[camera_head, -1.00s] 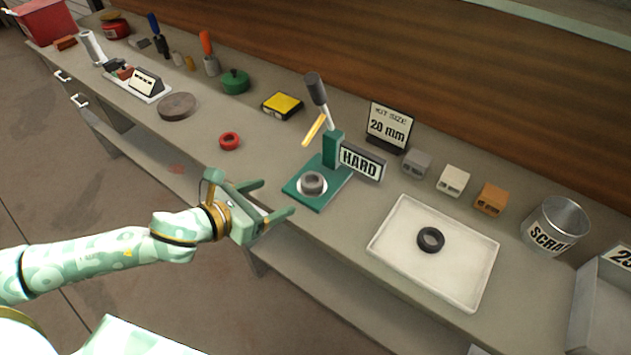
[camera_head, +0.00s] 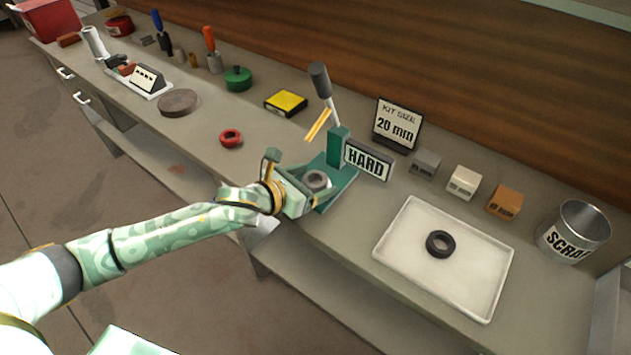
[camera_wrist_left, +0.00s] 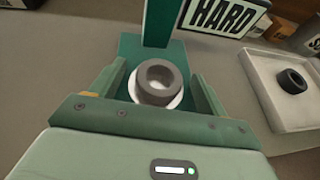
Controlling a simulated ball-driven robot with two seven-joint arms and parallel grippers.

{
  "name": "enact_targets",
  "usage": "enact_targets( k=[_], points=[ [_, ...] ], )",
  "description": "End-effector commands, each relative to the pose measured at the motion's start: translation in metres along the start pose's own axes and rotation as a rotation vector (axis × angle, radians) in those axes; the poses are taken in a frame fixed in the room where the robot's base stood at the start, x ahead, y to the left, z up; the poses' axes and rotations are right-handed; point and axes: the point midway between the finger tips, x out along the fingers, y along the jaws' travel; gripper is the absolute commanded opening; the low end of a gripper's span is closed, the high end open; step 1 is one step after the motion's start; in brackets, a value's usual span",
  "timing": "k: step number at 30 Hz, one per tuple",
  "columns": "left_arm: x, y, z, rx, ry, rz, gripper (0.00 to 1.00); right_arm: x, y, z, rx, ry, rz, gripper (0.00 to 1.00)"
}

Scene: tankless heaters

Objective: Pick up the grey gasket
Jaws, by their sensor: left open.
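The grey gasket (camera_head: 316,179) is a thick ring on a white disc on the base of the green press (camera_head: 340,172). In the left wrist view the gasket (camera_wrist_left: 159,81) sits between the two open fingers of my left gripper (camera_wrist_left: 160,88), with a gap on each side. In the head view my left gripper (camera_head: 303,180) is at the front of the press base, fingers on either side of the gasket and partly hiding it. My right gripper is not in view.
A sign reading HARD (camera_head: 368,161) stands beside the press. A white tray (camera_head: 400,245) with a black ring (camera_head: 440,244) lies to the right. A red ring (camera_head: 230,137) lies to the left. The lever (camera_head: 322,85) rises behind the gasket.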

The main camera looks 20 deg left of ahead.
Motion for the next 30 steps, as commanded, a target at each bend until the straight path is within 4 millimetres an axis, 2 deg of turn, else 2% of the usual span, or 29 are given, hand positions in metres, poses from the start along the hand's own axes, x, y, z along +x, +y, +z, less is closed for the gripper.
enact_targets(
  k=[1, 2, 6, 9, 17, 23, 26, 30],
  points=[
    [0.000, 0.000, 0.000, 0.000, 0.000, 0.000, 0.76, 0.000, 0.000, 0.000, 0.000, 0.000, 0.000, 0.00],
    [0.000, 0.000, 0.000, 0.000, 0.000, 0.000, 0.70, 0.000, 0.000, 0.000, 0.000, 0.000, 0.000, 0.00],
    [-0.001, 0.000, 0.000, 0.000, 0.000, 0.000, 0.31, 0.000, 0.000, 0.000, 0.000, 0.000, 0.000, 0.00],
    [-0.001, 0.000, 0.000, -0.001, 0.000, 0.000, 0.24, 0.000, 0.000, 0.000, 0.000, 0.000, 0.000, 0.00],
    [-0.002, 0.000, 0.003, 0.000, 0.000, 0.000, 0.23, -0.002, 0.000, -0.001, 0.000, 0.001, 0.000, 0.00],
    [-0.011, 0.001, 0.026, 0.004, -0.004, 0.001, 0.23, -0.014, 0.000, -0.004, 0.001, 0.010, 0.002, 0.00],
    [-0.025, -0.005, 0.041, 0.002, -0.002, -0.001, 0.23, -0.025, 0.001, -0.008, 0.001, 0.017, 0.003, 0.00],
    [-0.061, -0.021, 0.065, 0.003, -0.004, -0.001, 0.23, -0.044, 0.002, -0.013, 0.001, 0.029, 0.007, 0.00]
  ],
)
